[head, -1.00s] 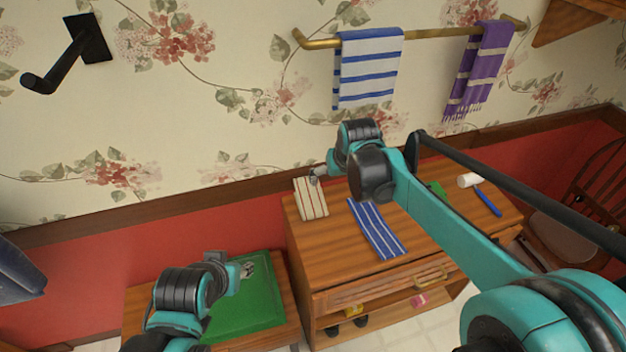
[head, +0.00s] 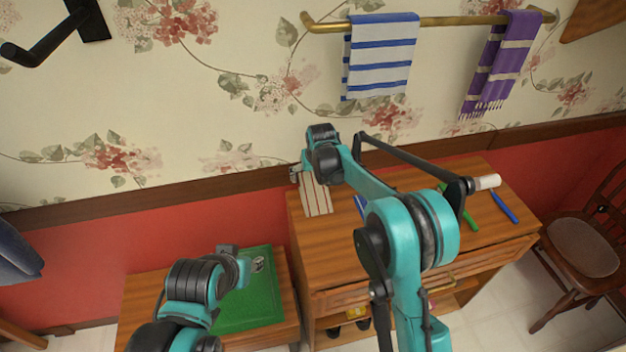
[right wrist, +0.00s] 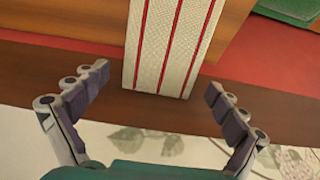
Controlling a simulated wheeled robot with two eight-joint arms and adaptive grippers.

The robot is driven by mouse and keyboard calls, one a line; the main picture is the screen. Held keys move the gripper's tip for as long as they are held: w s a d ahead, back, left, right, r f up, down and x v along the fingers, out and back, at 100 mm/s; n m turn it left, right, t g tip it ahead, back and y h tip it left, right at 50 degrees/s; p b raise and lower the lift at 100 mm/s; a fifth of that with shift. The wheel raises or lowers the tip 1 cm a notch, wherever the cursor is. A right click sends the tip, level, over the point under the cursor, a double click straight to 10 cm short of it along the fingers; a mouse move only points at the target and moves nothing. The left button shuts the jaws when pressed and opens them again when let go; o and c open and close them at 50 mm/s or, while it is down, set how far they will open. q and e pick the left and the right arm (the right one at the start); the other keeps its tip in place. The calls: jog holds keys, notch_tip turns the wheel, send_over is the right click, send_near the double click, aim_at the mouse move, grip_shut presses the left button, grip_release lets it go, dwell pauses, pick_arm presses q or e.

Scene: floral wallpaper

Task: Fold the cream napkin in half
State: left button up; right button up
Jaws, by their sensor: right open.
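The cream napkin (head: 315,196) has red stripes and lies on the left end of the wooden cabinet top, near the wall. My right gripper (head: 294,174) is at its far end, by the wall, and its arm hides part of the cabinet. In the right wrist view the napkin (right wrist: 172,45) runs between the two spread fingers of the right gripper (right wrist: 152,105), with a gap on either side; the fingers are not closed on it. My left gripper (head: 235,258) is over the green board at lower left; its fingers are too unclear to judge.
A blue striped cloth (head: 361,207) lies right of the napkin, mostly hidden by my right arm. Green (head: 470,219) and blue (head: 504,207) handled items and a white roll (head: 487,182) lie at the cabinet's right. The green board (head: 262,300) sits on a lower table.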

jog(key=shift+w+f, duration=0.15)
jog(key=shift+f, duration=0.25)
jog(key=c, duration=0.8)
jog(key=shift+w+a+f+g+p, duration=0.1)
jog(key=shift+w+f+g+p, duration=0.1)
jog(key=shift+w+g+p, duration=0.1)
jog(key=shift+f+g, duration=0.3)
jog(key=shift+f, duration=0.1)
jog(key=o, duration=0.8)
jog(key=shift+w, duration=0.1)
